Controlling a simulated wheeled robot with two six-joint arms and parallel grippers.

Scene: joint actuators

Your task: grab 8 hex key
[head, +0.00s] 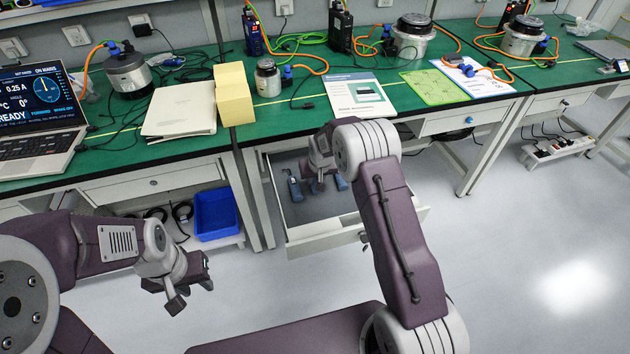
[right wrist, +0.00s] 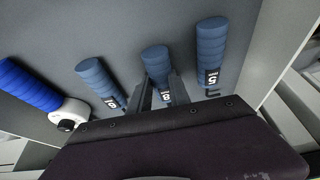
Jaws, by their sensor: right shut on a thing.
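The 8 hex key (right wrist: 156,63) has a ribbed blue handle with a black label reading 8. It lies in the open grey drawer, in the middle of the right wrist view. My right gripper (right wrist: 160,94) has its fingers on either side of this handle at the label and is shut on it. The key's lower end is hidden behind the gripper. In the head view my right gripper (head: 318,184) is down inside the drawer (head: 305,212), partly hidden by my arm. My left gripper (head: 192,285) is open and empty over the floor.
Similar blue handles lie to the left (right wrist: 101,82) and right, labelled 5 (right wrist: 211,52), of the held key. A brighter blue tool (right wrist: 30,86) with a white head lies further left. The drawer walls are close. A blue bin (head: 216,214) stands below the bench.

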